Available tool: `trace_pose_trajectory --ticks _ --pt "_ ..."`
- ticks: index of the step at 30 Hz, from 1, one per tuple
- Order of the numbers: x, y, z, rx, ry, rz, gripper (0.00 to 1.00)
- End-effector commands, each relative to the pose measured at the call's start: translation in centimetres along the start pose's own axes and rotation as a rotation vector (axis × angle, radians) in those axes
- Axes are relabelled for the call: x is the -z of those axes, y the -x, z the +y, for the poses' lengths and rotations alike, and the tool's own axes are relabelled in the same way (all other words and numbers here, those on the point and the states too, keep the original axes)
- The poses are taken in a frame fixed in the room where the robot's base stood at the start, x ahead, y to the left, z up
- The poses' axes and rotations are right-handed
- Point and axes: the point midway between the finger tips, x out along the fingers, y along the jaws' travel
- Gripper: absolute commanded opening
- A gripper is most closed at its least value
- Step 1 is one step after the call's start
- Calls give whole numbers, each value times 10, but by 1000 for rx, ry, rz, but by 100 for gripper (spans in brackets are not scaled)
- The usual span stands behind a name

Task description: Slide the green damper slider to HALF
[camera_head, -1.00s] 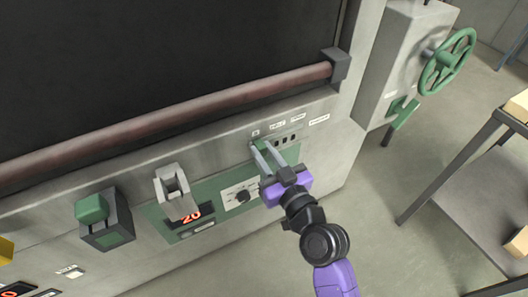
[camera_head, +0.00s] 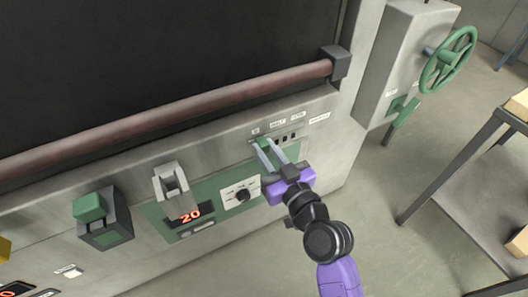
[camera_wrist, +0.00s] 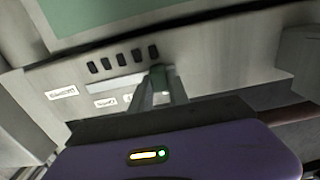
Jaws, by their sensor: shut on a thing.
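The green damper slider (camera_head: 264,143) sits in its track on the front panel, between the first small label at the left (camera_head: 256,131) and the second label (camera_head: 277,124), which reads like HALF. My gripper (camera_head: 270,147) is shut on the slider, with its two pale fingers reaching down the panel to the purple gripper body. In the wrist view, the fingers (camera_wrist: 160,85) converge on the slider, mostly hidden between them. The pale slot strip (camera_wrist: 115,82) runs from the fingers to the left, and the nearest labels are partly hidden.
A horizontal handle bar (camera_head: 180,113) runs above the panel. A green handwheel (camera_head: 447,60) and a table (camera_head: 450,175) stand to the right.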

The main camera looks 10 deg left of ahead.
Motion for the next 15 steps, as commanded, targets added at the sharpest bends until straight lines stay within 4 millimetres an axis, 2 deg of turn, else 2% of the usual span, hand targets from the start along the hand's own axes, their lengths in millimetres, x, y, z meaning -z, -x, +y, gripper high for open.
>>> trace_pose_trajectory --ticks 1,9,15 --pt "-5 0 9 -6 2 4 0" --pt "-5 0 44 -5 2 4 0" --pt "-1 0 54 -5 2 2 0"
